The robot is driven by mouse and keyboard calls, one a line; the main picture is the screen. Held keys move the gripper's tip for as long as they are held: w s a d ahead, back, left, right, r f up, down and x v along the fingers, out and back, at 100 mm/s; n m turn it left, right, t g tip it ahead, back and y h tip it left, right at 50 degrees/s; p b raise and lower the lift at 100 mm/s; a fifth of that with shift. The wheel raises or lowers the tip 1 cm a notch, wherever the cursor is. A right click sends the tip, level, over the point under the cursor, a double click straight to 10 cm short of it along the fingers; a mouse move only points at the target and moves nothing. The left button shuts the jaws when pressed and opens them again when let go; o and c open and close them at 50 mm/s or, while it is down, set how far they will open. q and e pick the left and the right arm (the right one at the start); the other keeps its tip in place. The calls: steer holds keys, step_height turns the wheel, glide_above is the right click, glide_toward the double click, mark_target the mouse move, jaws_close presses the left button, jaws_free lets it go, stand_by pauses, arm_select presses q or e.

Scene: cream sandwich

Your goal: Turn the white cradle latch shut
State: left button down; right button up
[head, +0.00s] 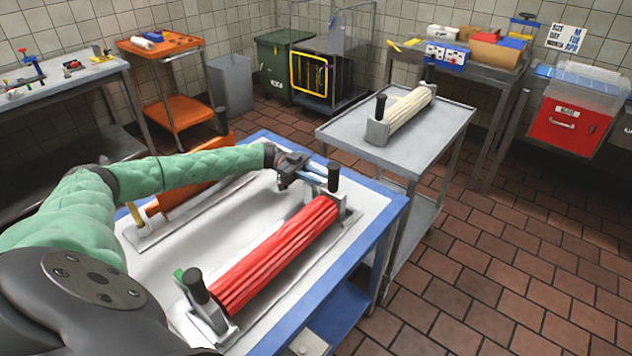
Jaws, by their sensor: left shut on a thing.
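My left gripper (310,174) reaches in from the left under a green sleeve. It is shut at the far end bracket of the cradle that holds a red ribbed roller (275,255). The white latch there is mostly hidden by the jaws, and I cannot make out its angle. A black upright knob (333,177) stands right beside the fingertips. The cradle's near end (212,318) has another black knob and a small green piece (180,275). My right gripper is not in view.
The cradle lies on a blue-edged table (379,206). An orange roller (185,196) lies behind my left arm. A grey cart (452,115) to the right carries a cream roller (409,106) in its own cradle. Open tiled floor lies at the right.

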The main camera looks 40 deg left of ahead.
arm_select(q)
steer(key=shift+g, duration=0.3)
steer(key=shift+m+g+b, duration=0.3)
steer(key=shift+m+g, duration=0.2)
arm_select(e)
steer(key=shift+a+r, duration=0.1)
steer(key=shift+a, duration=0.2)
arm_select(q)
steer(key=c, duration=1.3)
jaws_free()
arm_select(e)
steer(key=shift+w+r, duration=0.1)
